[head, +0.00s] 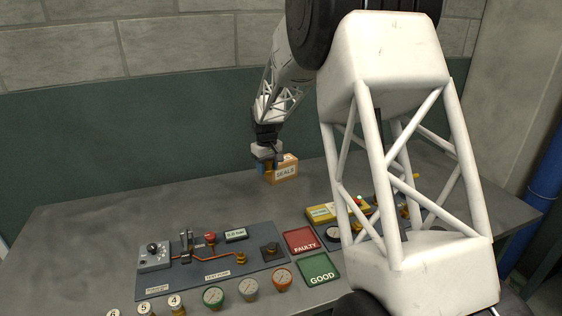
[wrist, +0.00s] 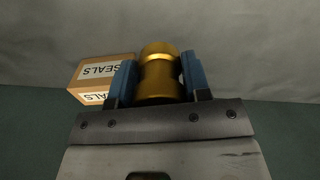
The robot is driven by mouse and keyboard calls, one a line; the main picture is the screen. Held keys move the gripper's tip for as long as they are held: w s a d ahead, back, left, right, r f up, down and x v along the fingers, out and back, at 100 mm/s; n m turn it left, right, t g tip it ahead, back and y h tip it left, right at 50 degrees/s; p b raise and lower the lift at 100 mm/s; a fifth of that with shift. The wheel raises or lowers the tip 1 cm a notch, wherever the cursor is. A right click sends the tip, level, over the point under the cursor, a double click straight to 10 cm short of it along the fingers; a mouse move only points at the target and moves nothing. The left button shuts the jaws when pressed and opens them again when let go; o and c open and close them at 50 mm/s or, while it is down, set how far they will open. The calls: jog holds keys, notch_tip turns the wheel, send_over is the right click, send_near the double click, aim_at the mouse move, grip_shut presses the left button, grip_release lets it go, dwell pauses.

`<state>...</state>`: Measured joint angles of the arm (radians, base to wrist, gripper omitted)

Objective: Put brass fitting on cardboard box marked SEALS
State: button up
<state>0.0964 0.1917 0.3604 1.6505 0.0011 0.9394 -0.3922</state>
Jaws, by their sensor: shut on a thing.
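My gripper (wrist: 158,82) has its two blue fingers shut on the brass fitting (wrist: 158,60), a gold-coloured cylinder with a narrower band, in the wrist view. In the head view my gripper (head: 266,164) is at the box, and the fitting cannot be made out there. The cardboard box marked SEALS (head: 285,174) stands at the back of the table. In the wrist view the box (wrist: 88,88) shows left of the fitting, partly hidden by the left finger. I cannot tell whether the fitting touches the box.
A grey test panel (head: 180,282) with gauges lies at the front. A red FAULTY tray (head: 301,231) and a green GOOD tray (head: 330,280) lie right of it. A yellow device (head: 322,213) is behind them. The table's left back (head: 110,220) is clear.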

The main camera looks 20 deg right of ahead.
jog(key=s+d+r+m, duration=0.1)
jog(key=d, duration=0.6)
jog(key=shift+s+d+m, duration=0.15)
jog(key=shift+m, duration=0.15)
send_near(281, 169)
jog(key=w, duration=0.1)
jog(key=w+d+f, duration=0.1)
jog(key=w, duration=0.2)
jog(key=shift+d+f, duration=0.15)
dwell(0.5)
jog(key=shift+f, duration=1.8)
jog(key=shift+s, duration=0.1)
